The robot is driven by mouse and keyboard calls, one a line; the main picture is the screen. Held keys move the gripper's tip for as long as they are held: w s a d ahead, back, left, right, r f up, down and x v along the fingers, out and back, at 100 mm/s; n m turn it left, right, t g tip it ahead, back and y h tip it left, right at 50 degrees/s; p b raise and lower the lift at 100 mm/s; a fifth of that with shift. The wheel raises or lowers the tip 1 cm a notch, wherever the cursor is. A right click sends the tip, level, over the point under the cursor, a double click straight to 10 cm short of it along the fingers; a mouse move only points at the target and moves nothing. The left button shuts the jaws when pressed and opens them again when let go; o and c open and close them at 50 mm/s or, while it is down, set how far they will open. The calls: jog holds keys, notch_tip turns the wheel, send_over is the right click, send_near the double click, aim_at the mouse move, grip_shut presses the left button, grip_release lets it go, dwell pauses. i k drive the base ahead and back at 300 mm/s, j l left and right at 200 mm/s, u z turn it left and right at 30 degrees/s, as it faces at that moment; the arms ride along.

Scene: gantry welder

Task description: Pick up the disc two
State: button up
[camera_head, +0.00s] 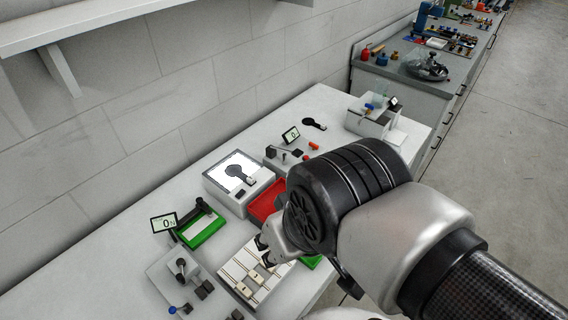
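My gripper (264,250) is at the lower middle, low over a pale slotted tray (235,272) that holds several small light pieces. Two dark fingertips show at its left side. The view is too small to tell how far apart they are or whether anything is between them. My arm hides part of the bench to the right of the gripper. I cannot pick out with certainty which piece is disc two; the small pieces in the slotted tray are partly hidden by the gripper.
A red tray (262,205) lies behind the gripper, beside a lit white box (215,178) with a black round-headed shape. A green tray (205,232) and a small display (164,222) stand to the left. Metal fixtures (180,270) occupy the front left. A wall runs behind the bench.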

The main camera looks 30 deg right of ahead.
aim_at(233, 169)
jog(key=z, duration=0.2)
jog(key=l+u, duration=0.3)
jog(key=l, duration=0.25)
jog(key=k+l+u, duration=0.1)
jog(key=l+u, duration=0.2)
jog(key=l, duration=0.25)
jog(key=k+l+u, duration=0.1)
jog(key=l+u, duration=0.2)
jog(key=l, duration=0.25)
jog(key=i, duration=0.5)
